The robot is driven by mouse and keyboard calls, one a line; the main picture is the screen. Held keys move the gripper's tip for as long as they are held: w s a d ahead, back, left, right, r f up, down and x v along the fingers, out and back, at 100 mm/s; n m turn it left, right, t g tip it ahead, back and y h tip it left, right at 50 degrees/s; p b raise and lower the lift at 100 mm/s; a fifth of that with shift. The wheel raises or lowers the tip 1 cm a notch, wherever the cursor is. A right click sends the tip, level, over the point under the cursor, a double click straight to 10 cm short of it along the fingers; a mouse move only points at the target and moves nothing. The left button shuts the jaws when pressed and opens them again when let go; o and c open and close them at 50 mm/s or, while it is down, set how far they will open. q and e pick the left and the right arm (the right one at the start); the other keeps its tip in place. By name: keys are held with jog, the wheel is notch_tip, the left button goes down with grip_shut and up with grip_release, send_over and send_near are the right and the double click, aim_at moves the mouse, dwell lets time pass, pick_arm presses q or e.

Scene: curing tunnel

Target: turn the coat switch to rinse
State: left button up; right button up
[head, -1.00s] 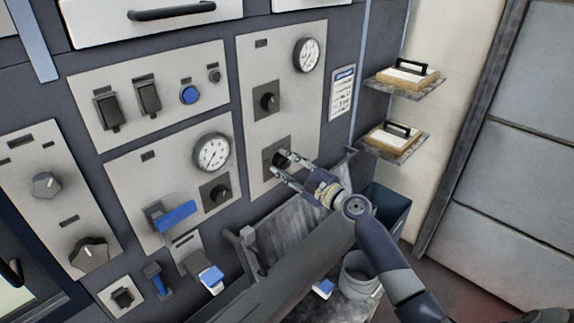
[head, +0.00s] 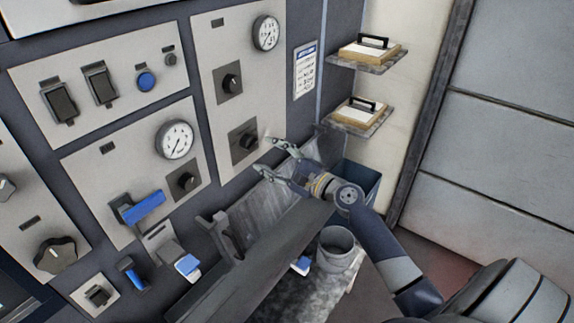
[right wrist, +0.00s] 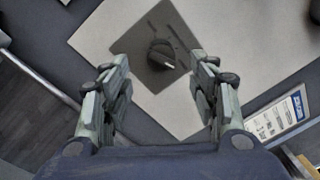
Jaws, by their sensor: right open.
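The lower black rotary knob (head: 246,141) on the right-hand light panel sits on a dark square plate; I take it as the coat switch, but its label is too small to read. In the right wrist view the knob (right wrist: 162,56) shows ahead, between and beyond the fingertips, with a pale pointer mark toward its lower right. Position marks on the plate are not legible. My right gripper (head: 263,154) is open and empty, just right of the knob and apart from it. In the right wrist view its fingers (right wrist: 160,75) are spread wide. My left gripper is out of view.
A similar knob (head: 230,82) and a gauge (head: 266,33) are above on the same panel. A blue lever (head: 140,207) is to the left. A grey trough (head: 275,205) and a bucket (head: 337,248) lie below. Shelves (head: 366,62) hold boards at right.

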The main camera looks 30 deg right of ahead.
jog(key=v, duration=0.6)
dwell(0.4)
